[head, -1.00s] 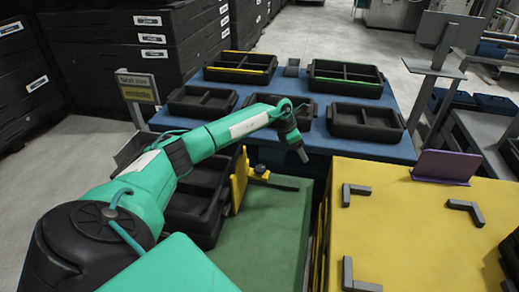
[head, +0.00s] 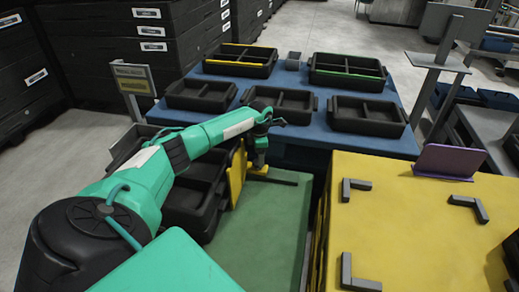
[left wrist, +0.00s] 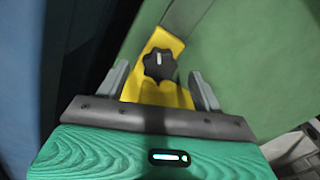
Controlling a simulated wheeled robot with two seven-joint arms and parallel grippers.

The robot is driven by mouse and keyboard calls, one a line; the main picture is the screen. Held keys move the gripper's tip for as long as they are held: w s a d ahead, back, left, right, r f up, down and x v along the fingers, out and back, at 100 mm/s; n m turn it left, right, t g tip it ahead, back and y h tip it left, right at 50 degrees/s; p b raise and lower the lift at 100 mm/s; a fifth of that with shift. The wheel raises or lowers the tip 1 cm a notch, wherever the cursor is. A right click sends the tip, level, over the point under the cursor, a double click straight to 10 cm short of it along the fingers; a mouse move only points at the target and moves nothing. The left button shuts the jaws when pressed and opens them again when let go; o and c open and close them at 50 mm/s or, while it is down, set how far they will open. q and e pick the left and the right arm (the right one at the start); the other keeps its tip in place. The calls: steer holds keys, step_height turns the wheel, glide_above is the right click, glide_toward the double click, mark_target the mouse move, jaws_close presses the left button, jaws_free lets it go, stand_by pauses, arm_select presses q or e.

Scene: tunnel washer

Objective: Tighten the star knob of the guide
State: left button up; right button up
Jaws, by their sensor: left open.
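The guide is a yellow plate (head: 237,174) standing at the far left of the green surface (head: 262,225) in the head view. Its black star knob (left wrist: 160,65) shows in the left wrist view on the yellow bracket (left wrist: 150,90), with a small pale mark on top. My left gripper (left wrist: 160,84) is open, with one grey finger on each side of the knob in that picture. I cannot tell how far above the knob the fingers are. In the head view my left gripper (head: 260,140) is over the guide's end and hides the knob. My right gripper is not in view.
Black bins (head: 280,104) stand on the blue table (head: 310,132) behind. Black trays (head: 190,195) lie left of the guide. A yellow table (head: 410,225) with grey corner brackets is at the right. The green surface's front is clear.

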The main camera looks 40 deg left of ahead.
arm_select(q)
steer(key=shift+f, duration=1.45)
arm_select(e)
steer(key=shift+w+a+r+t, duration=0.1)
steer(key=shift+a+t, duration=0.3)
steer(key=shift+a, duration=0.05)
arm_select(q)
steer(key=shift+c, duration=0.5)
steer(key=c, duration=0.9)
steer(key=shift+b, duration=0.3)
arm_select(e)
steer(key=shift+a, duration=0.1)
arm_select(q)
steer(key=shift+m+b, duration=0.65)
steer(key=shift+m, duration=0.65)
steer(key=m+b, duration=0.2)
steer(key=m, duration=0.3)
steer(key=shift+s+m, duration=0.1)
steer(key=shift+m, duration=0.8)
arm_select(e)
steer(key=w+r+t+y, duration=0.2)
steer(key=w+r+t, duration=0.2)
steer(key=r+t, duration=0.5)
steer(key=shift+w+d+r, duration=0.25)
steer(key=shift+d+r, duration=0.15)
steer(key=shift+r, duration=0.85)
